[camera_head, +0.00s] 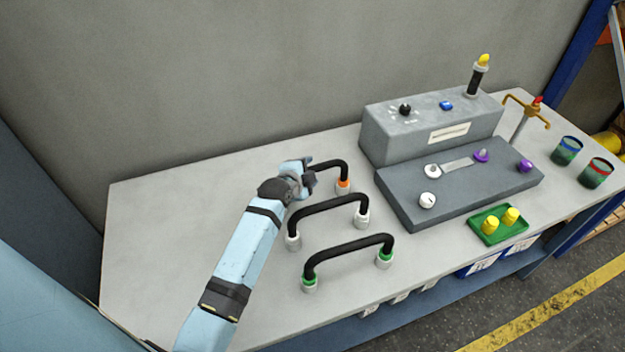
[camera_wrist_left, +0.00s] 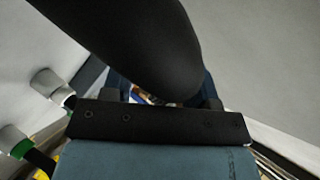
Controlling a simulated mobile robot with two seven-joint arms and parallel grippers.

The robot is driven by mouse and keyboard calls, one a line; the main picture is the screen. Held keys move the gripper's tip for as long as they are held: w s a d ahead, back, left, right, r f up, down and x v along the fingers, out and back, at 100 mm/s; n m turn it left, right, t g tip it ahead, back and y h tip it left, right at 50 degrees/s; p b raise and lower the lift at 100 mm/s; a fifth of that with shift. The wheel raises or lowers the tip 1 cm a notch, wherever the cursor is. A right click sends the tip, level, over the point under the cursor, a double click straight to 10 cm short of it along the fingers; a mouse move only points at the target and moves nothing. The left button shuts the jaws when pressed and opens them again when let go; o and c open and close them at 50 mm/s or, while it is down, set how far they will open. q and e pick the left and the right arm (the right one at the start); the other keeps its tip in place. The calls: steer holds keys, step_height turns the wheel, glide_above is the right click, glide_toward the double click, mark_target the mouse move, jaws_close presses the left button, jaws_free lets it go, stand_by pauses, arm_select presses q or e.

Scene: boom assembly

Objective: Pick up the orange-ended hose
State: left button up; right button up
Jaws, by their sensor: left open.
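The orange-ended hose (camera_head: 328,164) is a black arched hose at the back of the row on the table. Its right end has an orange ring (camera_head: 343,184) above a white collar; its left end is hidden behind my left gripper (camera_head: 308,181). My left gripper is open at the left part of this hose. In the left wrist view a thick black hose (camera_wrist_left: 135,45) fills the upper middle, very close to the jaws. I cannot tell whether the fingers touch it. My right gripper is not in view.
In front stand a white-ended hose (camera_head: 325,203) and a green-ended hose (camera_head: 345,248). A grey control box (camera_head: 390,130), a lower grey panel (camera_head: 400,200), a green tray (camera_head: 476,229) with yellow pegs and two cups (camera_head: 567,150) are to the right. The table's left part is clear.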

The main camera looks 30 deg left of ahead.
arm_select(q)
jaws_close()
steer(key=shift+r, duration=0.1)
stand_by(0.4)
